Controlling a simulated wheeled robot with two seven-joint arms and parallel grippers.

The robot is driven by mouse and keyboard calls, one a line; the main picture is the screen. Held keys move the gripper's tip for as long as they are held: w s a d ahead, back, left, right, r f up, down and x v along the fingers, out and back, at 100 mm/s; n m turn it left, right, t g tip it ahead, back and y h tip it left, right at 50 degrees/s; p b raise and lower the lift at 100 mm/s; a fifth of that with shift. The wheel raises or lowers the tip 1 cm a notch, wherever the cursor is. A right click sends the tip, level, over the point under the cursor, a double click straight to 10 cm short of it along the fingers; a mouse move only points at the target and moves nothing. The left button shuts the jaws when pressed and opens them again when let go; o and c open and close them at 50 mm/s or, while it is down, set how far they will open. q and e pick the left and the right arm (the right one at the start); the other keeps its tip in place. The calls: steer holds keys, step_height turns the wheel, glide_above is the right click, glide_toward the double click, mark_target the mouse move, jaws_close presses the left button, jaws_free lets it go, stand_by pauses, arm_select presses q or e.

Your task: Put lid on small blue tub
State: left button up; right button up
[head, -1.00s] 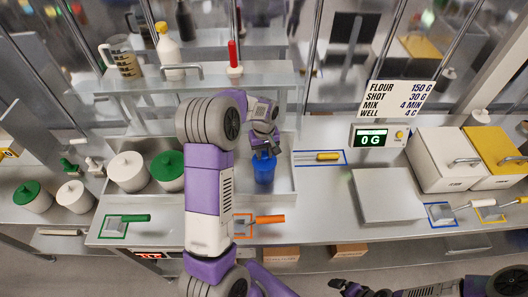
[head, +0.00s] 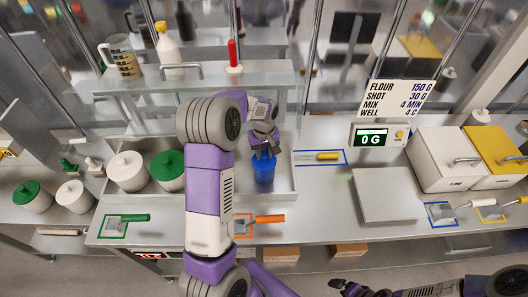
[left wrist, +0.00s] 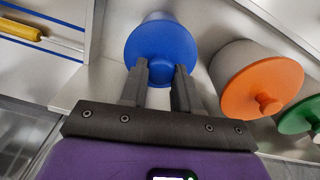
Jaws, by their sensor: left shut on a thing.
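A round blue lid with a knob (left wrist: 153,42) shows in the left wrist view, in front of a pale tub body (left wrist: 157,16). The blue thing also shows in the head view (head: 264,171), inside the shallow metal tray (head: 284,193). My left gripper (head: 264,152) reaches down onto it from above. In the left wrist view its two dark fingers (left wrist: 160,72) are shut on the lid's knob. I cannot tell whether the lid sits fully on the tub's rim.
A tub with an orange lid (left wrist: 262,88) stands close beside the blue one, with a green lid (left wrist: 300,118) beyond. Green-lidded (head: 168,170) and white-lidded (head: 127,171) tubs stand left of my arm. A scale (head: 380,136) and steel box (head: 387,195) are to the right.

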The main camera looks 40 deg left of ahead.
stand_by(0.8)
arm_select(q)
steer(key=o, duration=1.6)
steer(key=shift+c, duration=0.2)
steer(key=shift+r+p, duration=2.5)
steer(key=shift+r, duration=1)
steer(key=shift+c, duration=0.4)
jaws_close()
steer(key=shift+f, duration=0.25)
